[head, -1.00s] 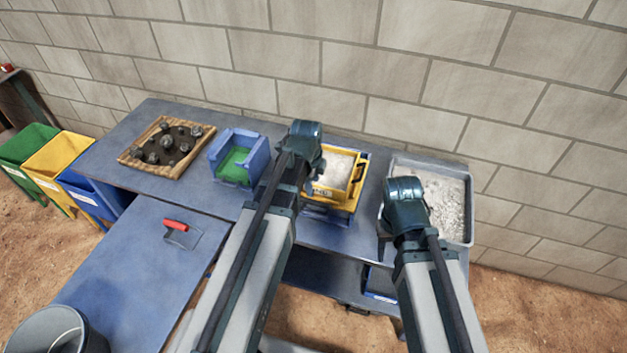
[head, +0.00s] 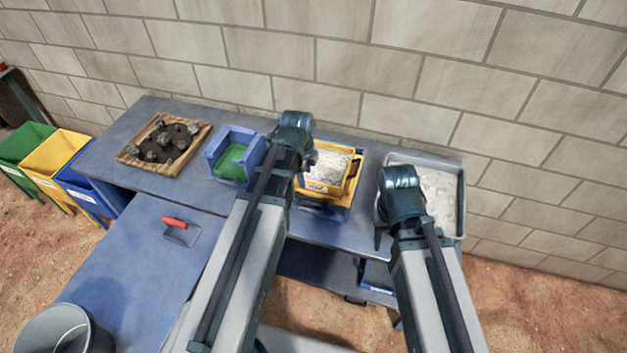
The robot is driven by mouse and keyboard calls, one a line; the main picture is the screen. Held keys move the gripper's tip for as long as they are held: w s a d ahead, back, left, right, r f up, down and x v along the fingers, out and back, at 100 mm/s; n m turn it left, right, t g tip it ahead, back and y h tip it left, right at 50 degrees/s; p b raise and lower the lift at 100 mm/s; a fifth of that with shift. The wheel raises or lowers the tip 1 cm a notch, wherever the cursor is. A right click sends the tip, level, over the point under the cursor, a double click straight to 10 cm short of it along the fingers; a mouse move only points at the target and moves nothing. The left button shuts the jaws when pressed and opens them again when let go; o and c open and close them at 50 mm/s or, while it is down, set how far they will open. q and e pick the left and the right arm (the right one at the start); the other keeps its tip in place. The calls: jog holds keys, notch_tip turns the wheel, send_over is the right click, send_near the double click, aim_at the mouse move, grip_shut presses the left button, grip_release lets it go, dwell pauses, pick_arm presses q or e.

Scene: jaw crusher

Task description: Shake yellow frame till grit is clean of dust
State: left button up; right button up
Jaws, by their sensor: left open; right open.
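The yellow frame (head: 318,187) sits on the blue table, on top of a blue base, with pale grey grit (head: 329,165) inside it. How dusty the grit is, I cannot tell. My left gripper (head: 303,172) is at the frame's left side, partly covering it; its jaws are mostly hidden behind its own wrist, and it is open. Whether it touches the frame is not clear. My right gripper (head: 379,236) is open and empty, right of the frame, over the near left edge of the grey tray (head: 463,206) of pale material.
A blue bin with a green inside (head: 233,160) stands left of the frame. Further left is a wooden tray (head: 199,143) with dark rocks. A grey bucket (head: 60,332) and coloured bins (head: 57,160) are at the left.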

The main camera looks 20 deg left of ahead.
aim_at(308, 197)
pick_arm(q)
jog(key=shift+w+f+b, duration=0.45)
jog(key=shift+f+b, duration=1.85)
jog(key=shift+w+f+b, duration=0.45)
jog(key=shift+f+b, duration=1.8)
jog(key=shift+w+f+b, duration=0.45)
jog(key=shift+f+b, duration=1.85)
grip_shut()
